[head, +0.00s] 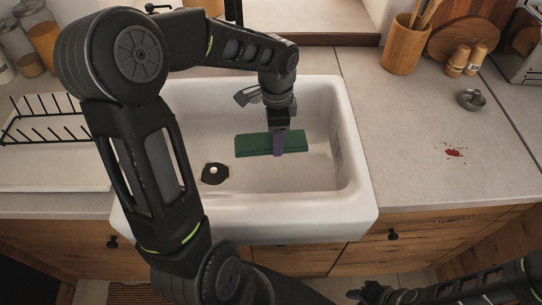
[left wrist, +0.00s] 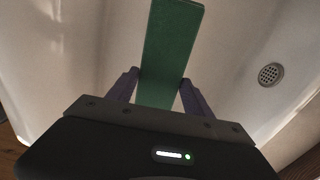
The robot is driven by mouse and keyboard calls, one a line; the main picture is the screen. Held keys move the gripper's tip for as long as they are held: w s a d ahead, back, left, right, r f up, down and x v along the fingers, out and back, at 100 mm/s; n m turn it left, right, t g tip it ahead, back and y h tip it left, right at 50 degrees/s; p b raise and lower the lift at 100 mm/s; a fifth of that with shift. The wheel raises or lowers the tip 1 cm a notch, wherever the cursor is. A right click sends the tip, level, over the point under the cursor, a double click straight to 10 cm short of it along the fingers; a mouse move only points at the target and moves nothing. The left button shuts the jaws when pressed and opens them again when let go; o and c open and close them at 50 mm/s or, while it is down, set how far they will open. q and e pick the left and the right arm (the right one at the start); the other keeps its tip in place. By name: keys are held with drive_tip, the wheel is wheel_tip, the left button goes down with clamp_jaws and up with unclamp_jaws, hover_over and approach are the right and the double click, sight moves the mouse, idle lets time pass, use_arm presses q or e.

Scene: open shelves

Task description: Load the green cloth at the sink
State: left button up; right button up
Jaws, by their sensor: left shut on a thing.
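The green cloth (head: 252,145) is a flat, folded strip inside the white sink (head: 362,190), right of and behind the dark drain. My left gripper (head: 278,144) reaches down into the sink from above and is shut on the cloth. In the left wrist view the cloth (left wrist: 172,45) runs between the two purple fingers of the left gripper (left wrist: 160,95). I cannot tell whether the cloth touches the sink floor. My right gripper (head: 372,293) shows small and dark at the bottom edge, in front of the cabinets, away from the sink; its jaws are unclear.
A black dish rack (head: 45,130) stands left of the sink. On the right counter (head: 400,130) are a red stain (head: 454,152), a small metal bowl (head: 472,99), shakers (head: 458,60) and a wooden utensil holder (head: 403,48). The front right counter is clear around the stain.

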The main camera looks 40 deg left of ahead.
use_arm(q)
drive_tip(key=shift+r+p, duration=1.25)
drive_tip(key=shift+r, duration=0.65)
idle(0.9)
wheel_tip(320, 180, up, 4)
drive_tip(key=p, duration=0.3)
idle(0.9)
